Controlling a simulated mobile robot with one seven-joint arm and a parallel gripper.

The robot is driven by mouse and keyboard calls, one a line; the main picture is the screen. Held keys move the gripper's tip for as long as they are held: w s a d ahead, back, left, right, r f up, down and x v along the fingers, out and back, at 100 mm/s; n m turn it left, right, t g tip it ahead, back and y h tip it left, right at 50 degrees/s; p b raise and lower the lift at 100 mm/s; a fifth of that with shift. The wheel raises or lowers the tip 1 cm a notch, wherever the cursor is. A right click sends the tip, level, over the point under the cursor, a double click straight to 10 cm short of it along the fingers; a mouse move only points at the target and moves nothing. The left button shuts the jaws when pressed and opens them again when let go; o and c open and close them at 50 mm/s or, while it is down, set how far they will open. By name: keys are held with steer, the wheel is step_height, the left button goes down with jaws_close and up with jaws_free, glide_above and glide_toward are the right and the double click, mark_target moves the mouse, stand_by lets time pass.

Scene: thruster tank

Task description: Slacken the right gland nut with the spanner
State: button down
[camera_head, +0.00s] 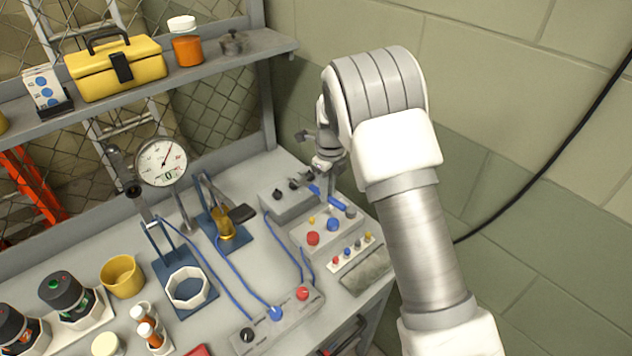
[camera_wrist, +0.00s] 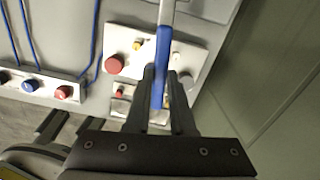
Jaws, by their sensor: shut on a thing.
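My gripper (camera_wrist: 162,82) is shut on the spanner (camera_wrist: 163,48), with its blue handle between the two dark fingers in the wrist view. The spanner's grey metal end runs out past the top edge there. In the head view the blue spanner (camera_head: 329,198) shows partly beneath my wrist, over the back right of the bench near the control boxes. I cannot make out the right gland nut for certain in either view, nor whether the spanner's head touches anything.
A sloped control box (camera_head: 313,238) with red and blue buttons lies beneath the spanner. A grey box (camera_head: 285,208) with black knobs stands behind it. The gauge (camera_head: 162,162), a blue stand (camera_head: 240,240) and blue hoses occupy the bench to the left. A block wall (camera_head: 520,150) is at right.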

steer(key=shift+s+f+m, duration=0.2)
steer(key=shift+s+m, duration=0.05)
steer(key=shift+m, duration=0.05)
steer(key=shift+w+a+f+b, duration=0.1)
steer(key=shift+w+f+b, duration=0.1)
steer(key=shift+f+b, duration=0.35)
steer(key=shift+w+a+f+b, duration=0.1)
steer(key=shift+w+f+b, duration=0.2)
steer(key=shift+f, duration=0.45)
steer(key=shift+w+a+p, duration=0.2)
steer(key=shift+w+a, duration=0.2)
steer(key=shift+w, duration=0.45)
steer(key=shift+w+a+p, duration=0.15)
steer(key=shift+w+a, duration=0.25)
steer(key=shift+w, duration=0.45)
steer(key=shift+w+d+f, duration=0.1)
steer(key=shift+w+d, duration=0.35)
steer(key=shift+d, duration=0.35)
steer(key=shift+w+d, duration=0.45)
steer(key=shift+d, duration=0.3)
steer(key=shift+w+d+f, duration=0.1)
steer(key=shift+w+d, duration=0.35)
steer(key=shift+d, duration=0.35)
stand_by(0.5)
steer(key=shift+f+b, duration=0.6)
steer(key=shift+f, duration=0.05)
stand_by(1.2)
